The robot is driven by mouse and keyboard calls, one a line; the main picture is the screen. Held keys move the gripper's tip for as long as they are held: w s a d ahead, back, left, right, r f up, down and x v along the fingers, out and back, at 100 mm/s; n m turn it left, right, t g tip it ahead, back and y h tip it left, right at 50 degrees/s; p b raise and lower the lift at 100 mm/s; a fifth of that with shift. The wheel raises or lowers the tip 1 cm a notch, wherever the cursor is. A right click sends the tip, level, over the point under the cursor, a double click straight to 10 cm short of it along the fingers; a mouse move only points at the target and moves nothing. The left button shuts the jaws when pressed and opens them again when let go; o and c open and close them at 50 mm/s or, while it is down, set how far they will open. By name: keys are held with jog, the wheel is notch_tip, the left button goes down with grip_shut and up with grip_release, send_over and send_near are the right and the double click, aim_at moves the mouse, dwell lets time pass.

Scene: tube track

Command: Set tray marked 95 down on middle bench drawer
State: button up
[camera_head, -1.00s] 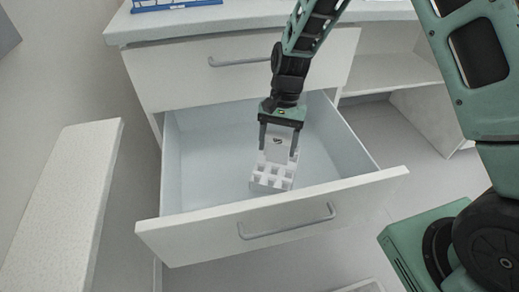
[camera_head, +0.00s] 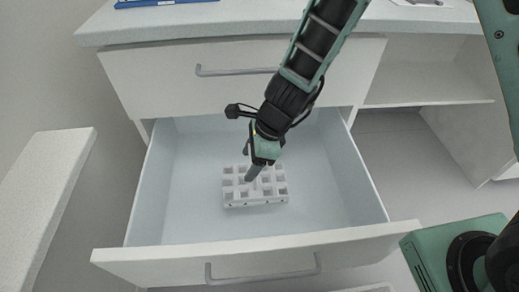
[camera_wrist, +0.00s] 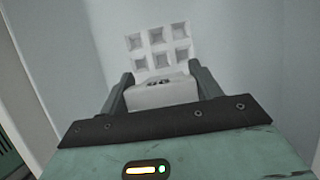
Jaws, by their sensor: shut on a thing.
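The white tray (camera_head: 255,195) with several square wells is inside the open drawer (camera_head: 190,215), over the middle of its floor. It looks level, and I cannot tell whether it rests on the floor or is just above it. My gripper (camera_head: 251,162) is shut on the tray's raised tab. The wrist view shows the tab (camera_wrist: 162,96) between both fingers, with a dark mark too small to read, and the wells beyond it. My gripper hides part of the tray's back in the head view.
A closed drawer (camera_head: 150,75) with a grey handle is above the open one, under the bench top (camera_head: 240,22). A blue rack (camera_head: 165,3) is on the bench top. The drawer floor around the tray is clear. A pale ledge (camera_head: 45,190) is at left.

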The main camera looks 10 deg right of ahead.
jog(key=shift+f+b, duration=2.4)
jog(key=shift+f, duration=0.35)
jog(key=shift+f+b, duration=0.2)
jog(key=shift+b, duration=0.1)
jog(key=shift+f+b, duration=0.3)
jog(key=shift+f, duration=0.05)
jog(key=o, duration=1.2)
jog(key=shift+c, duration=0.2)
